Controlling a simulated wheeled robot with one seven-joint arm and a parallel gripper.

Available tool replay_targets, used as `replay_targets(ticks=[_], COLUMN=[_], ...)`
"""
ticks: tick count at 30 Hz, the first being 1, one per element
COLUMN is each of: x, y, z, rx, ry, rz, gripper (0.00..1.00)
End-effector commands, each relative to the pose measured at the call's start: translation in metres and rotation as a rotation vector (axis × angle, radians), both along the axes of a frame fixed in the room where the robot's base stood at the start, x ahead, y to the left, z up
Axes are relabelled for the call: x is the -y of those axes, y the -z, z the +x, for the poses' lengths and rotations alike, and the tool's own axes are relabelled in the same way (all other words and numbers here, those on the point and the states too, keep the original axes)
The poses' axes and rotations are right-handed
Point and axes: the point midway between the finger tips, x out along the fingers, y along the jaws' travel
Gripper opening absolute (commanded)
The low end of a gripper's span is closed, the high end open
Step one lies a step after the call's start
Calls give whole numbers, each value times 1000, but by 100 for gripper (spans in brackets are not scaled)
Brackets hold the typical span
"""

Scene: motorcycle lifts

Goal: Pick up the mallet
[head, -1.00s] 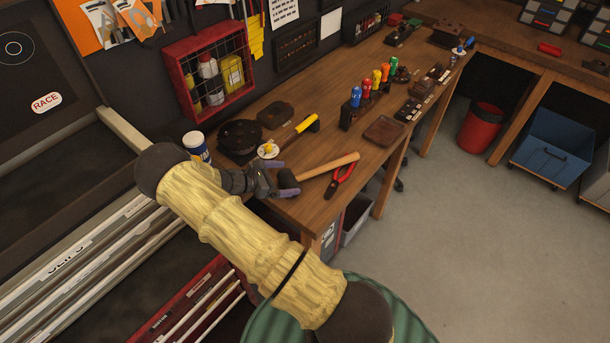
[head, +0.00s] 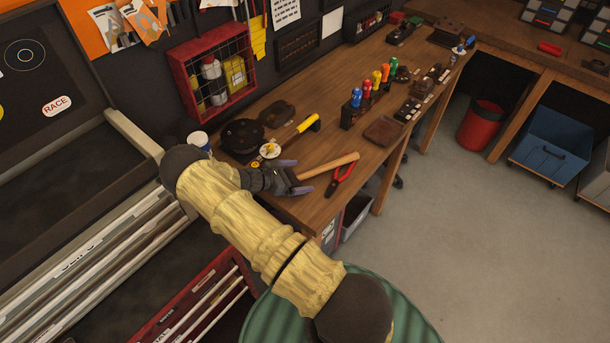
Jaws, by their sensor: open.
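The mallet (head: 330,166) lies on the wooden workbench near its front edge, its pale wooden handle pointing right and slightly away. Its dark head, at the left end of the handle, is mostly hidden by my gripper. My gripper (head: 295,177) is open at the head end, with one finger on the far side and one on the near side. I cannot tell whether the fingers touch the mallet.
Red-handled pliers (head: 341,179) lie just right of the mallet. A yellow-handled hammer (head: 300,130) and a dark round part (head: 242,136) lie behind. Several colored-handled tools (head: 376,80) stand farther along the workbench (head: 335,110). A red drawer cabinet (head: 195,300) is below left.

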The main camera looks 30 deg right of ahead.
Motion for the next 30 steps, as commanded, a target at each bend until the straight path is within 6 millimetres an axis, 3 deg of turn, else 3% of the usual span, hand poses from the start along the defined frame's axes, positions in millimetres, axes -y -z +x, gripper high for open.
replay_targets(ticks=[6,14,23,30], x=[0,-1,-1,-1], y=[0,0,-2,-20], z=[0,0,1,1], rx=[0,0,1,3], ry=[0,-2,-2,-1], rz=[0,0,-2,-2], gripper=[98,47,45,45])
